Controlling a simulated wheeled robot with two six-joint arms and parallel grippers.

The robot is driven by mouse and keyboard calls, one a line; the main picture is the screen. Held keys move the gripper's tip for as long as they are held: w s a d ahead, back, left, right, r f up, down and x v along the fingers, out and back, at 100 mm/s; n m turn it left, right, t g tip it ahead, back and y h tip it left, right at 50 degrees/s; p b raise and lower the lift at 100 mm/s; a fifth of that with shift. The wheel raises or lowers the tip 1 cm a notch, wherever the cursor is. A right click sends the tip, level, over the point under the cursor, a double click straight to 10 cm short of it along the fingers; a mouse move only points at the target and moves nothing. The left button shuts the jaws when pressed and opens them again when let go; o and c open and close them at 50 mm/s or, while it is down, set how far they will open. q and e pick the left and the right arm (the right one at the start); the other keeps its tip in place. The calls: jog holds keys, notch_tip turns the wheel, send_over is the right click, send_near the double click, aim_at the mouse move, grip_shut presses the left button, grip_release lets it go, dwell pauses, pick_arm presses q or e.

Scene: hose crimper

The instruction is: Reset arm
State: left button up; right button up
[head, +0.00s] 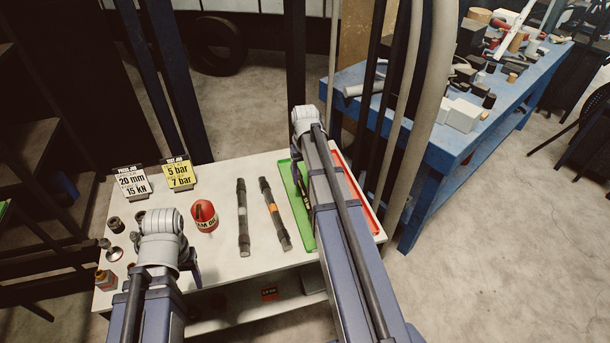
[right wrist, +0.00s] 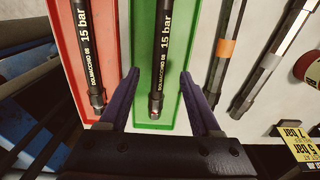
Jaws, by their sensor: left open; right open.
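A similar black hose (right wrist: 85,50) lies in the red tray (right wrist: 111,45). My left gripper (head: 190,264) is open over the left part of the white table, mostly hidden by its wrist.
On the white table (head: 222,177) lie a hose with a grey band (head: 242,215) and one with an orange band (head: 273,212). A red can (head: 204,215), two signs (head: 133,181) (head: 179,173) and several small fittings stand left. A cluttered blue workbench (head: 420,140) is behind right.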

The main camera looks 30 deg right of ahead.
jog(key=s+a+n, duration=0.2)
jog(key=s+a, duration=0.3)
jog(key=a, duration=0.5)
jog(key=s+a+n, duration=0.2)
jog(key=s+a, duration=0.4)
jog(key=a, duration=0.4)
jog(key=s+a+n+h, duration=0.1)
jog(key=s+a+n, duration=0.1)
jog(key=s+a, duration=0.4)
jog(key=a, duration=0.4)
jog(key=shift+a, duration=0.3)
